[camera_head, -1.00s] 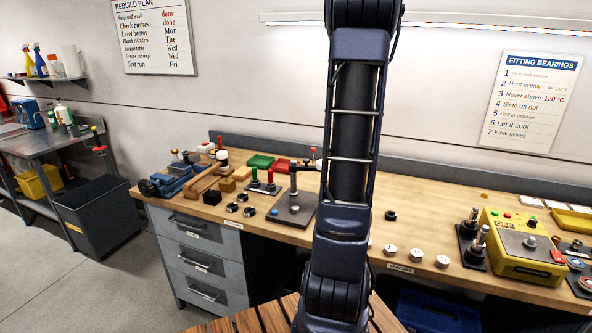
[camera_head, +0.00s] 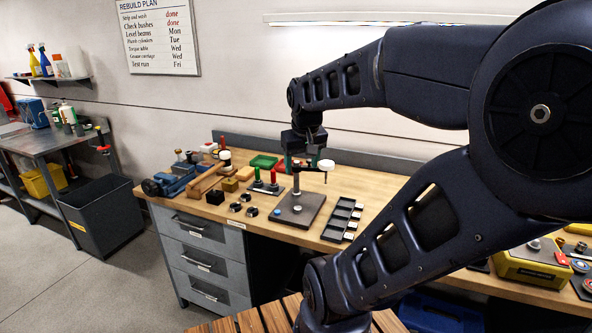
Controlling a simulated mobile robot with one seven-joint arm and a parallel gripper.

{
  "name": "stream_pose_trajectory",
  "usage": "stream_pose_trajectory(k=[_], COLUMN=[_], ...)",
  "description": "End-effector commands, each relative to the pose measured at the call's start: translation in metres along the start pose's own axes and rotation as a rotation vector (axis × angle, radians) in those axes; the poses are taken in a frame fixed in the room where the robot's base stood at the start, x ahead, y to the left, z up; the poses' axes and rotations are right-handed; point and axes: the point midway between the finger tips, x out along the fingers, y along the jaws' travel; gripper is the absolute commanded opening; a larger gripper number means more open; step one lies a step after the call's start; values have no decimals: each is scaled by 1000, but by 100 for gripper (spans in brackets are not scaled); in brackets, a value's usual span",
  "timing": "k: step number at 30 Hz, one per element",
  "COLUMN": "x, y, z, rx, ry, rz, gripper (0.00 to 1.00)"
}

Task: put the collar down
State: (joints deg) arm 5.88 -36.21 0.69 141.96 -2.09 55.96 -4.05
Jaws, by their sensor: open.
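My gripper (camera_head: 303,150) points down over the bench, above and behind the dark plate with the upright post. It is open. It is small in the picture, and I see nothing held in it. I cannot tell for sure which thing is the collar. Small dark rings with pale tops, (camera_head: 235,207) and (camera_head: 251,212), lie on the bench left of the plate, well apart from my gripper. Another small dark piece (camera_head: 245,198) lies just behind them.
The dark plate (camera_head: 312,213) carries a post and a white round dial (camera_head: 326,165) close to my gripper. A black compartment tray (camera_head: 331,233) lies to its right. Bare wood (camera_head: 270,232) shows at the front edge.

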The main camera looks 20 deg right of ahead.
Motion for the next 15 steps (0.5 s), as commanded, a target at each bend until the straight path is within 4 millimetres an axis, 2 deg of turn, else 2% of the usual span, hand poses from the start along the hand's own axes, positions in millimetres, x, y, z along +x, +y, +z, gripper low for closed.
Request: stream_pose_trajectory(k=[3,6,15], x=[-7,-10,-11], y=[-17,-26,-31], z=[17,25,31], rx=[-1,3,7], ry=[49,72,86], rz=[-33,-52,-65], gripper=[62,62,62])
